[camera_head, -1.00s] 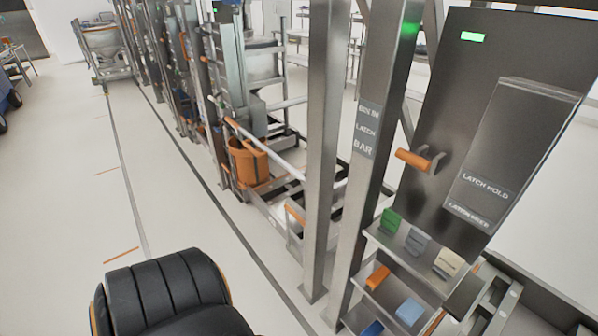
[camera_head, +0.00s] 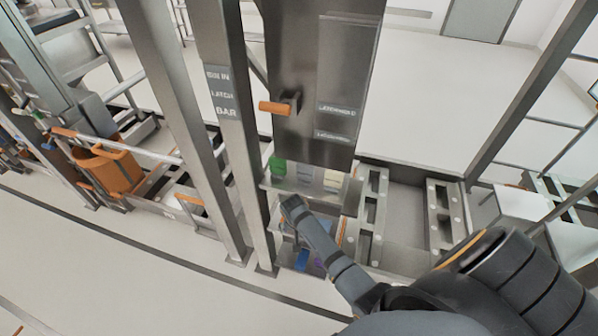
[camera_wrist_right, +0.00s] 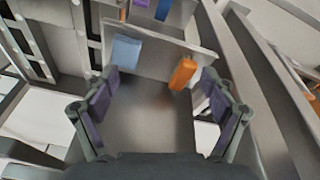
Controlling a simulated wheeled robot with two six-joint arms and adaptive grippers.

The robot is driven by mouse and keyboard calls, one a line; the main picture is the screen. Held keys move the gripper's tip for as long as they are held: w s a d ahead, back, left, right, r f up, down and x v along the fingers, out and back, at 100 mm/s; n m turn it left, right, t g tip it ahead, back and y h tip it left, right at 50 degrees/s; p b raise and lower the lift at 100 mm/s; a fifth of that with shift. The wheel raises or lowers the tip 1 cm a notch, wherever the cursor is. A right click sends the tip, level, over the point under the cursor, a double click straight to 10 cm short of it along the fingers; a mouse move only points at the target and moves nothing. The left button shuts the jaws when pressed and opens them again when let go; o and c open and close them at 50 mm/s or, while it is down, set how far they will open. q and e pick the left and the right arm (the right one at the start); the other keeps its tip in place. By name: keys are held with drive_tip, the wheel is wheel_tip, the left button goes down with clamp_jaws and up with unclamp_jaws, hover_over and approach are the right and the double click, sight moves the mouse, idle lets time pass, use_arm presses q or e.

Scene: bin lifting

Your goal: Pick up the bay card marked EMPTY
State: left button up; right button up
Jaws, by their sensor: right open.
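Several coloured cards stand on the small tiered shelves (camera_wrist_right: 150,125) under the dark panel. In the head view, a green card (camera_head: 277,166) and paler cards (camera_head: 304,173) stand on the upper tier. A blue card (camera_head: 301,260) shows low down. No card's wording is readable, so I cannot tell which is marked EMPTY. My right gripper (camera_head: 290,206) is in front of the shelves. In the right wrist view my right gripper (camera_wrist_right: 160,82) is open and empty. A light blue card (camera_wrist_right: 125,51) and an orange card (camera_wrist_right: 183,73) stand just beyond its fingers.
Steel posts (camera_head: 238,150) rise just left of the shelves. An orange handle (camera_head: 275,107) sticks out from the dark panel (camera_head: 300,60) above. A metal rail frame (camera_head: 373,215) lies to the right. An orange bucket (camera_head: 108,168) stands at the left.

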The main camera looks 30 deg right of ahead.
sight(306, 173)
drive_tip(key=w+r+m, duration=0.3)
drive_tip(key=r, duration=1.3)
drive_tip(key=w+d+p, duration=0.1)
drive_tip(key=w+d, duration=0.1)
drive_tip(key=d, duration=0.1)
drive_tip(key=w+d+p, duration=0.1)
drive_tip(key=w+d, duration=0.2)
drive_tip(key=shift+w+d, duration=0.15)
drive_tip(key=shift+d, duration=0.05)
drive_tip(key=shift+w+d+r, duration=0.1)
drive_tip(key=shift+w+d, duration=0.1)
drive_tip(key=shift+w, duration=0.05)
drive_tip(key=w+d, duration=0.2)
drive_tip(key=shift+d, duration=0.3)
drive_tip(key=x, duration=0.3)
drive_tip(key=shift+w, duration=0.1)
drive_tip(key=shift+c, duration=0.7)
drive_tip(key=c, duration=1.2)
use_arm(q)
drive_tip(key=r, duration=0.1)
drive_tip(key=s+r, duration=0.1)
drive_tip(key=shift+a+r, duration=0.2)
drive_tip(key=shift+r, duration=0.2)
use_arm(e)
drive_tip(key=shift+o, duration=0.2)
